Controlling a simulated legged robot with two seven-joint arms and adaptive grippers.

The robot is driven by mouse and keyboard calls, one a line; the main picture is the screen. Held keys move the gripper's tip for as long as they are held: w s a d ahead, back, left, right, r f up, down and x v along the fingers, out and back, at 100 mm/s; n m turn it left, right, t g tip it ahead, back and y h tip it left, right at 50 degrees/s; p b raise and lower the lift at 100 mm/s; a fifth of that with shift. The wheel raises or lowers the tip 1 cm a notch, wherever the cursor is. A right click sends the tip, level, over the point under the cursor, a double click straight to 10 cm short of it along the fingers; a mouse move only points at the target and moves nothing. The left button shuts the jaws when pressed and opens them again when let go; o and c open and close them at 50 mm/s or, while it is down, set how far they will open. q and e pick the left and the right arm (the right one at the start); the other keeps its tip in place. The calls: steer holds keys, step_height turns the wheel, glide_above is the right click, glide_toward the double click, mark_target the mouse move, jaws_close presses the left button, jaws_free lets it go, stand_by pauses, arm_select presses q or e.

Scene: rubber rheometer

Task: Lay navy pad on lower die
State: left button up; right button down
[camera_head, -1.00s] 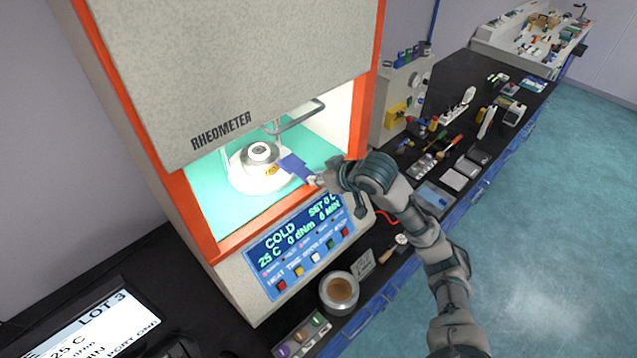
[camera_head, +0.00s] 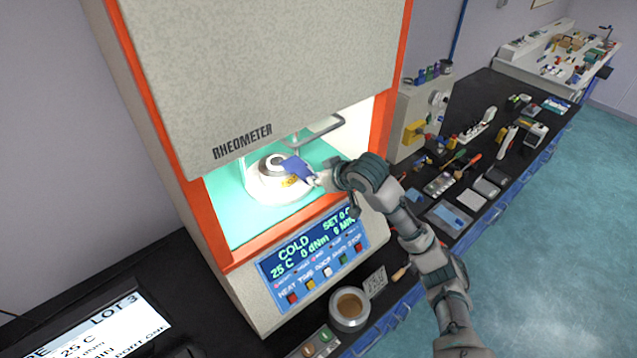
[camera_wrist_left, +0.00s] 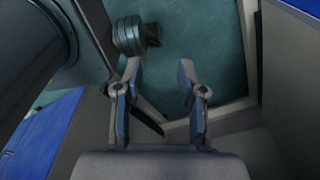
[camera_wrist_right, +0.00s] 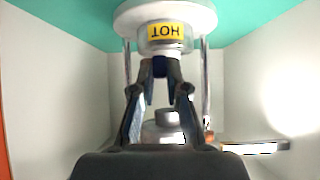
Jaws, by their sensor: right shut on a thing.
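The navy pad (camera_head: 297,168) is held by my right gripper (camera_head: 316,181) inside the rheometer chamber. In the head view it overlaps the right part of the lower die (camera_head: 270,162), a round metal piece on a white base. I cannot tell whether the pad touches the die. In the right wrist view the right gripper (camera_wrist_right: 160,66) is shut, with a dark bit of pad (camera_wrist_right: 159,69) at its tips, before a part with a yellow HOT label (camera_wrist_right: 165,31). My left gripper (camera_wrist_left: 157,75) is open and empty in the left wrist view; it is outside the head view.
The rheometer's orange frame (camera_head: 388,100) and raised grey front (camera_head: 260,60) bound the opening. A bent metal handle (camera_head: 322,131) crosses the chamber above the pad. A control panel (camera_head: 312,258) sits below. A metal cup (camera_head: 349,307) and several tools stand on the black bench.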

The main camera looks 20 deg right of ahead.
mark_target(301, 172)
steer(key=shift+w, duration=0.6)
steer(key=w+a, duration=0.2)
steer(key=a, duration=0.1)
steer(key=shift+r, duration=0.1)
steer(key=shift+w+a, duration=0.3)
steer(key=shift+w, duration=0.25)
steer(key=shift+w+d, duration=0.1)
steer(key=shift+w, duration=0.15)
steer(key=shift+w+d, duration=0.3)
steer(key=shift+w, duration=0.2)
steer(key=shift+w+d, duration=0.15)
steer(key=shift+w, duration=0.35)
steer(key=shift+f, duration=0.75)
steer(key=shift+a+f+b, duration=0.35)
steer(key=shift+a, duration=0.2)
steer(key=shift+a+f, duration=0.2)
steer(key=shift+f, duration=0.05)
steer(key=shift+d, duration=0.4)
steer(key=c, duration=1.4)
jaws_free()
steer(key=shift+d, duration=0.15)
steer(key=o, duration=0.3)
steer(key=shift+f, duration=0.1)
arm_select(q)
steer(key=shift+d+f, duration=0.25)
steer(key=shift+f, duration=0.15)
